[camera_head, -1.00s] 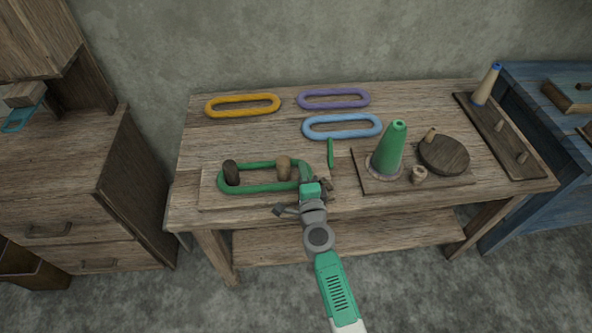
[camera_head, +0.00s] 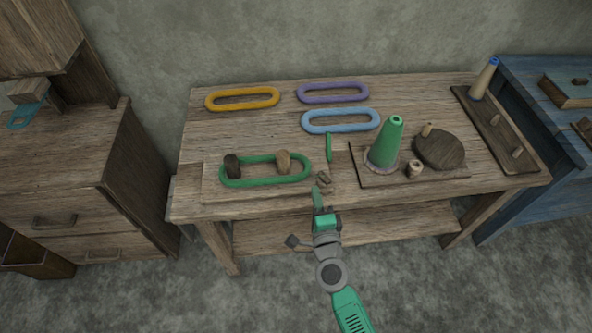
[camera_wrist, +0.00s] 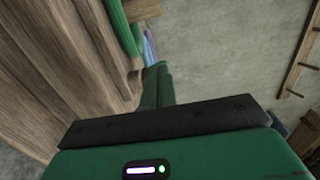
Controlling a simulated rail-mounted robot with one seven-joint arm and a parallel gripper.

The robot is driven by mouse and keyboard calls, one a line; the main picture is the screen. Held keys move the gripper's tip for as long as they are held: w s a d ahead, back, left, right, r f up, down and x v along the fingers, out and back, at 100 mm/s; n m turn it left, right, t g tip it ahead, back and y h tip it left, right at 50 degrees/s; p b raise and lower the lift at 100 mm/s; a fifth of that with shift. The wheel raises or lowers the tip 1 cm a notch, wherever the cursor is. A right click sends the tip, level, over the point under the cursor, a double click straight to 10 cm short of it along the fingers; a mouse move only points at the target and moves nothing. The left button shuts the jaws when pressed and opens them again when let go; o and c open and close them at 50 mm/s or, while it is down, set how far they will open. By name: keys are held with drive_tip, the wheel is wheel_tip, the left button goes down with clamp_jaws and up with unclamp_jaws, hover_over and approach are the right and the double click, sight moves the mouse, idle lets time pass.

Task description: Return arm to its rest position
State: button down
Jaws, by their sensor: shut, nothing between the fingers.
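My gripper (camera_head: 318,197) is shut and empty, at the front edge of the wooden table (camera_head: 250,135). In the wrist view its green fingers (camera_wrist: 158,88) are together, with the table's wood to their left. My arm reaches in from the lower right in the head view. The green yarn loop (camera_head: 265,180) lies around two dark and light wooden pegs on a board at the front left, apart from my gripper.
Yellow (camera_head: 242,99), purple (camera_head: 333,93) and blue (camera_head: 341,121) loops lie behind. A green cone (camera_head: 385,143) and a round wooden disc (camera_head: 439,149) stand to the right. A drawer cabinet (camera_head: 70,180) is at the left. The floor in front is clear.

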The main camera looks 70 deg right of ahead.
idle(0.3)
drive_tip(key=w+a+r+n+t+y+p, duration=0.1)
drive_tip(key=w+a+r+n+t+y, duration=0.2)
drive_tip(key=w+a+r, duration=0.4)
drive_tip(key=w+a+r+n+t+y, duration=0.15)
drive_tip(key=w+r+n+t, duration=0.3)
drive_tip(key=r, duration=0.55)
drive_tip(key=w+a+r+n+t+y+p, duration=0.1)
drive_tip(key=w+a+r+n+t, duration=0.2)
drive_tip(key=w+a+r+n, duration=0.35)
drive_tip(key=w+a+r+n+t+y+p, duration=0.15)
drive_tip(key=a+r+n+y, duration=0.3)
drive_tip(key=a+r, duration=0.65)
drive_tip(key=w+a+r+n+t+y, duration=0.3)
drive_tip(key=a+r+n, duration=0.4)
drive_tip(key=r, duration=0.6)
drive_tip(key=s+a+r+n+t+y+p, duration=0.1)
drive_tip(key=s+a+r+n+p, duration=0.1)
drive_tip(key=s+a+r, duration=0.55)
drive_tip(key=s+a+r+n+y+p, duration=0.2)
drive_tip(key=s+a+r+n+p, duration=0.15)
drive_tip(key=r, duration=0.65)
wheel_tip(320, 180, up, 34)
drive_tip(key=w+m+p, duration=0.1)
drive_tip(key=p, duration=3.2)
drive_tip(key=shift+a+f, duration=0.15)
drive_tip(key=shift+a, duration=0.05)
